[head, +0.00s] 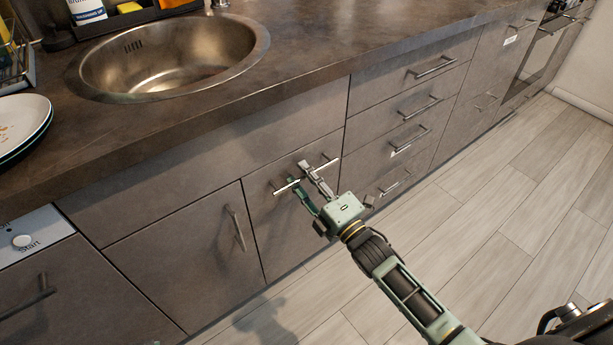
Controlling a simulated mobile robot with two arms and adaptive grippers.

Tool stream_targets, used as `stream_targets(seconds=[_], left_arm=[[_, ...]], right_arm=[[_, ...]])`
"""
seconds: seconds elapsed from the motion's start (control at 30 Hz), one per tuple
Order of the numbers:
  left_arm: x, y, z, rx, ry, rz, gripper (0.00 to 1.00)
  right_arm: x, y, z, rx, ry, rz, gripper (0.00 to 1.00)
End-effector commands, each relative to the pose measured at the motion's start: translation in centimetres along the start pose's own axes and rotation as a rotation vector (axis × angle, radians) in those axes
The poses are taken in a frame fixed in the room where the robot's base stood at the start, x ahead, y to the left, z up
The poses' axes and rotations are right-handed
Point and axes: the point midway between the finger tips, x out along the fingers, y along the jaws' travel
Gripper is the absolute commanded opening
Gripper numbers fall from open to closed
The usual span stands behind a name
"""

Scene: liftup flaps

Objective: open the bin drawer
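The bin drawer appears to be the grey-brown front (262,222) below the counter, right of the sink cupboard door. Its bar handle (333,161) runs across its upper part, partly hidden by my gripper. My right gripper (298,173) is at this handle, with one green finger and one grey finger. The fingertips are apart, so it looks open. I cannot tell whether the fingers touch the bar. The drawer front looks flush with its neighbours. My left gripper is not in view.
A cupboard door (180,255) with an upright handle is to the left. A stack of drawers (380,135) with bar handles is to the right. The round sink (170,60) and plates (22,125) are on the counter. The wooden floor (510,210) in front is clear.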

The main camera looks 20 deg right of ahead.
Motion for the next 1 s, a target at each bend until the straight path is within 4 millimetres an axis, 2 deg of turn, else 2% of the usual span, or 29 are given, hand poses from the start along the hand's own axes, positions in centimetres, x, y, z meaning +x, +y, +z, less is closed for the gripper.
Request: stream_targets(seconds=[0.07, 0.37, 1.0], left_arm=[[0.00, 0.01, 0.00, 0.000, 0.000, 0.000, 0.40], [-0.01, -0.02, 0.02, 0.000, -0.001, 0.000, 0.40], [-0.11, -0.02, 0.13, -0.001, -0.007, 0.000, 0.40]], right_arm=[[-0.02, 0.00, 0.00, 0.000, 0.000, 0.000, 0.26], [-0.04, 0.01, 0.01, 0.000, 0.000, 0.000, 0.00], [-0.17, 0.01, 0.02, 0.000, 0.000, -0.001, 0.00]])
